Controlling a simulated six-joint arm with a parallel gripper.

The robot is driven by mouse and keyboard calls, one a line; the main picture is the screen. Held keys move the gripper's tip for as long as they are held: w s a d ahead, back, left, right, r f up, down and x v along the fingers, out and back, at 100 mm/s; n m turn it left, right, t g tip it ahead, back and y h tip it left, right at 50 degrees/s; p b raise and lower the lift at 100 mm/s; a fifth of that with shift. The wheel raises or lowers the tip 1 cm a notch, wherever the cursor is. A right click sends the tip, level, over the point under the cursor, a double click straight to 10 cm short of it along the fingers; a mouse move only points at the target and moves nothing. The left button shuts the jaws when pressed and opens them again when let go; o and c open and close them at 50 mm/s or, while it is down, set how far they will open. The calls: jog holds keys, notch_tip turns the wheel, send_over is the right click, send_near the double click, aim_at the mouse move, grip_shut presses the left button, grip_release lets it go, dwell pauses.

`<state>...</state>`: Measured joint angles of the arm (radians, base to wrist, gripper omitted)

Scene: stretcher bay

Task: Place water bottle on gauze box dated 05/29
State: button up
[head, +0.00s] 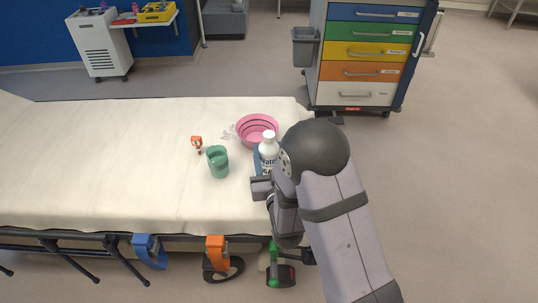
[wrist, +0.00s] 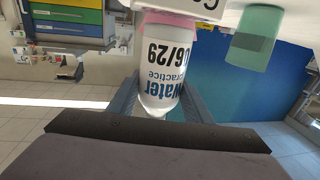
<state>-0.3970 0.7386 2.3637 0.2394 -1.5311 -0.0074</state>
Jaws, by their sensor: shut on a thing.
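The water bottle (head: 268,152) is white with a white cap and stands upright near the bed's right end. In the wrist view, which is upside down, the bottle (wrist: 160,75) shows "Water practice" and a date ending in /29; I cannot read its first part surely. My gripper (head: 262,187) is shut around the bottle, with a finger on each side. A white box (wrist: 185,5) with large dark letters, only partly in frame, shows at the bottle's base end. Its date is not visible. I cannot tell whether the bottle touches it.
A pink basin (head: 257,128) stands just behind the bottle, and a green cup (head: 218,162) stands to its left. A small orange-capped item (head: 197,143) is farther left. The bed (head: 100,160) is clear on the left. A drawer cart (head: 365,55) stands behind.

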jog(key=shift+f, duration=0.35)
jog(key=shift+f, duration=0.15)
jog(key=o, duration=1.3)
jog(key=shift+c, duration=0.2)
